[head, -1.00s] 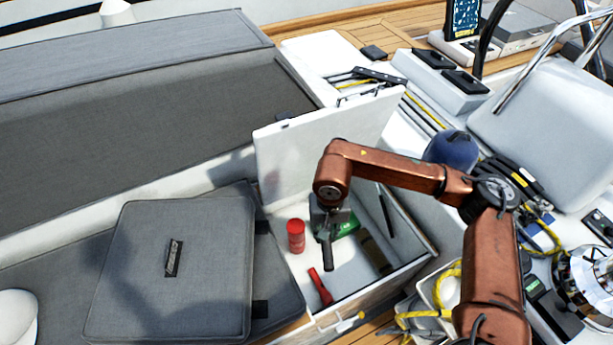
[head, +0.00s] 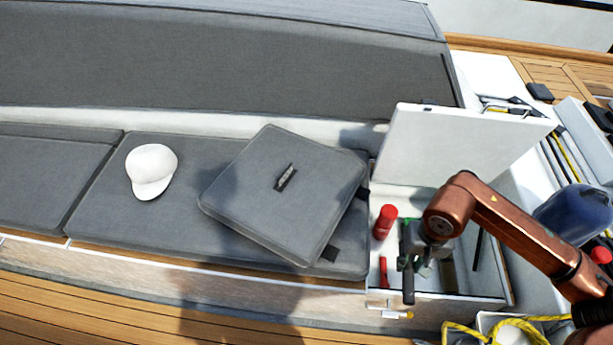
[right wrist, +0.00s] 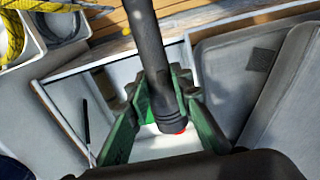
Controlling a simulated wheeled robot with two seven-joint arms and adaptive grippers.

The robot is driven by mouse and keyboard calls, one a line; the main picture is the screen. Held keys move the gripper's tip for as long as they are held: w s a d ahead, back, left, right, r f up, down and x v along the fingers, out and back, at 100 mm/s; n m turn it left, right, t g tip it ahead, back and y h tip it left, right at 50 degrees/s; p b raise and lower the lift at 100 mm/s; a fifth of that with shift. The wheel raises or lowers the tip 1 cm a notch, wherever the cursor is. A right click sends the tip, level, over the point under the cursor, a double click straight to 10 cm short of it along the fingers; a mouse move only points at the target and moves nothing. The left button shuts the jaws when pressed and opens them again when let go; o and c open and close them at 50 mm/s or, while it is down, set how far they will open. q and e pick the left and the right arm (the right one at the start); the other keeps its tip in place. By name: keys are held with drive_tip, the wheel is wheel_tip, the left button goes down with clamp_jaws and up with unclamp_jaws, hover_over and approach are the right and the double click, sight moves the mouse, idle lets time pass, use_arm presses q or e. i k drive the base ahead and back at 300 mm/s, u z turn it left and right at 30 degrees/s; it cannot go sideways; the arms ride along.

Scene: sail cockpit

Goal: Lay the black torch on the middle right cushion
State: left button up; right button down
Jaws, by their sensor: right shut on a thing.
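The black torch (head: 408,284) is held in my right gripper (head: 415,262), over the open locker (head: 455,308); it hangs roughly upright. In the right wrist view the torch (right wrist: 150,50) runs up between the green fingers (right wrist: 160,112), which are shut on it. A long grey seat cushion (head: 215,215) lies left of the locker, with another grey seat cushion (head: 45,180) further left. A loose square grey cushion (head: 270,205) lies on the right part of the long one. The left gripper is out of view.
The locker holds a red cylinder (head: 384,222) and a red torch (head: 383,272). Its white lid (head: 455,150) stands raised behind. A white cap (head: 151,170) sits on the long cushion. Yellow rope (head: 520,328) and a blue round thing (head: 575,212) are at right.

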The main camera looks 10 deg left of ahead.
sight(186, 208)
drive_tip(key=u, duration=2.75)
drive_tip(key=i, duration=1.7)
drive_tip(key=z, duration=1.65)
